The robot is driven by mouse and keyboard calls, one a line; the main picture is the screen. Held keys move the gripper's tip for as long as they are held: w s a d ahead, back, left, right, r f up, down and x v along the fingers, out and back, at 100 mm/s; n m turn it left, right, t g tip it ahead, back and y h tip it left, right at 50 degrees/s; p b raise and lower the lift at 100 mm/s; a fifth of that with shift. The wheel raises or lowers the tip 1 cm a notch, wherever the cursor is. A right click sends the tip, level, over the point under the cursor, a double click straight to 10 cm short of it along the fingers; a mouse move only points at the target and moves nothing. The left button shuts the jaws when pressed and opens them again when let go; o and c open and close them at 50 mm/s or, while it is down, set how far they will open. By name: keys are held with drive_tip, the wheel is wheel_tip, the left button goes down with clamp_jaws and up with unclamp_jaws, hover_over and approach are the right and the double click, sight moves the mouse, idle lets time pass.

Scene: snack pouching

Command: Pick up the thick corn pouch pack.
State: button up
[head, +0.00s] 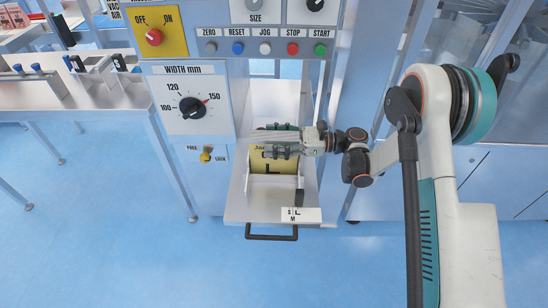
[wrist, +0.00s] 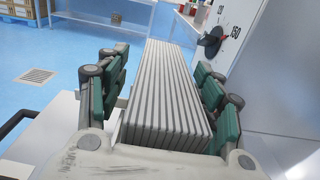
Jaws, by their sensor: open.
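The thick corn pouch pack (head: 262,166) shows a yellow face marked with an L in the head view. It sits in the pulled-out white drawer (head: 238,205) of the machine. In the wrist view the pack (wrist: 168,95) is a stack of several pale pouches seen edge-on. My gripper (head: 280,141) is over the pack with its fingers either side of it. In the wrist view my gripper (wrist: 162,85) is open around the stack; a gap shows on the left, and the right finger is close to it. Whether it touches is unclear.
The drawer's front has a dark handle (head: 271,237) and a size label (head: 301,214). The machine panel (head: 190,130) with a width dial stands left of the drawer. A steel table (head: 80,95) is farther left. The blue floor in front is clear.

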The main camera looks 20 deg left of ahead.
clamp_jaws()
drive_tip(key=shift+r, duration=0.2)
